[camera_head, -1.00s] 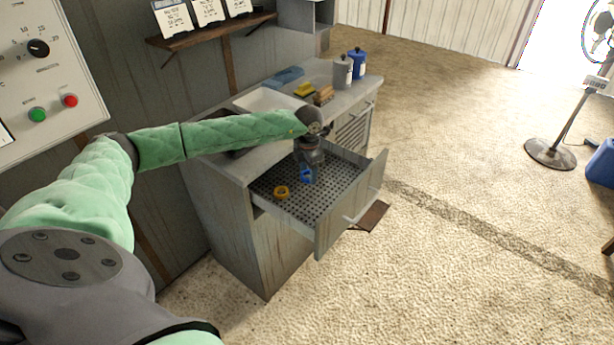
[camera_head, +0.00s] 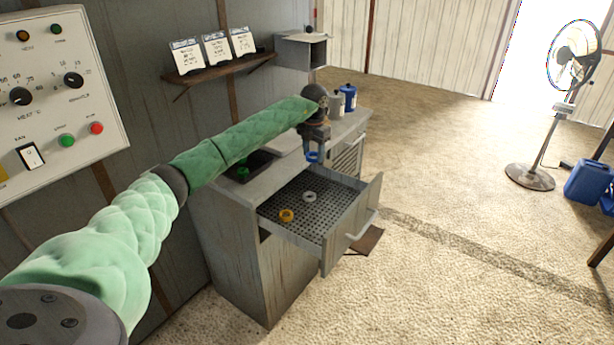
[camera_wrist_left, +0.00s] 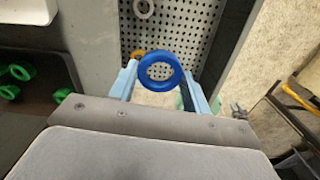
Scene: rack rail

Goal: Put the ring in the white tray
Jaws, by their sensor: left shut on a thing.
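My left gripper (camera_head: 314,153) is shut on a blue ring and holds it above the back of the open drawer (camera_head: 335,236). In the left wrist view the blue ring (camera_wrist_left: 161,72) sits between the pale blue fingers of the left gripper (camera_wrist_left: 160,76). A white ring (camera_head: 309,196) and a yellow-orange ring (camera_head: 286,215) lie on the drawer's perforated floor. My right gripper is not in view.
A shelf with cards (camera_head: 217,67) hangs above. The fan (camera_head: 530,177) stands far right.

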